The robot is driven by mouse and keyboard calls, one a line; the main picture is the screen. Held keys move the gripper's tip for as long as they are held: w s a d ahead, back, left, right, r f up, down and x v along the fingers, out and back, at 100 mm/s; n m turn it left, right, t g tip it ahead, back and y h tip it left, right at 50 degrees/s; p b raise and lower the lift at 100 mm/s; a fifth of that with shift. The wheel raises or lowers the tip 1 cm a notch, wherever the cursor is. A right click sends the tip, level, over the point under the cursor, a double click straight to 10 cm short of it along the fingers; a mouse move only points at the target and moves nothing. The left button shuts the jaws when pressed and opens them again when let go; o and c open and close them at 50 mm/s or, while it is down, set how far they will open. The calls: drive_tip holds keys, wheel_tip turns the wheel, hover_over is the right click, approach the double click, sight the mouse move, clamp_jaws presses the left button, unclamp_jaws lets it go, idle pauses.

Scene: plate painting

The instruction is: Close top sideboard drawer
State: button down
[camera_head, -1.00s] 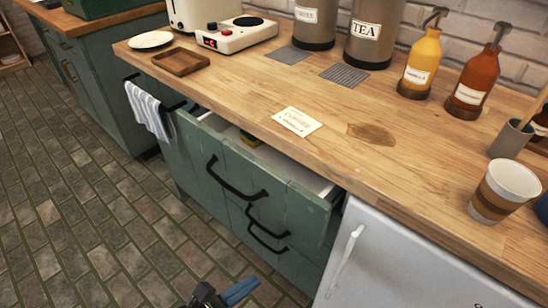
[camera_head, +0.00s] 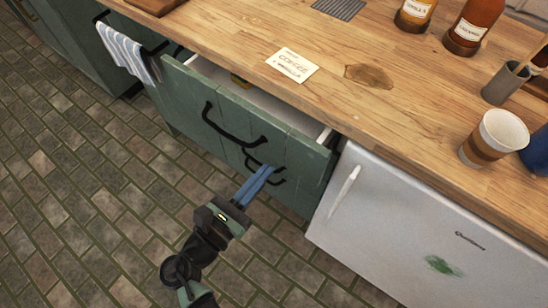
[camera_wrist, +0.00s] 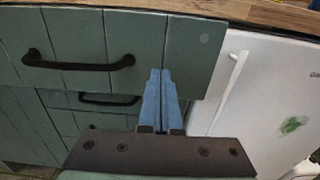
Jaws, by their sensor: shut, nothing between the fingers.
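The top sideboard drawer (camera_head: 285,140) is green with a black bar handle (camera_head: 228,132). It stands partly open, and its pale inside shows behind the front in the head view. In the wrist view the drawer front (camera_wrist: 185,38) fills the upper middle, with its handle (camera_wrist: 78,62) to the left. My gripper (camera_head: 268,170) has blue fingers pressed together with nothing between them. The fingertips (camera_wrist: 160,74) overlap the lower part of the drawer front, right of its handle. I cannot tell whether they touch it.
A white fridge (camera_head: 395,225) stands right of the drawer. The wooden countertop (camera_head: 400,105) above holds a card (camera_head: 292,65), a paper cup (camera_head: 493,138) and bottles. A striped towel (camera_head: 128,50) hangs at the left. Brick floor (camera_head: 90,200) lies open in front.

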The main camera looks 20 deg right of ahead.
sight(283, 150)
drive_tip(key=shift+x, duration=2.2)
drive_tip(key=shift+w, duration=0.1)
drive_tip(key=x, duration=1)
drive_tip(key=shift+f, duration=0.1)
drive_tip(key=shift+r, duration=0.25)
drive_tip(key=shift+d, duration=0.1)
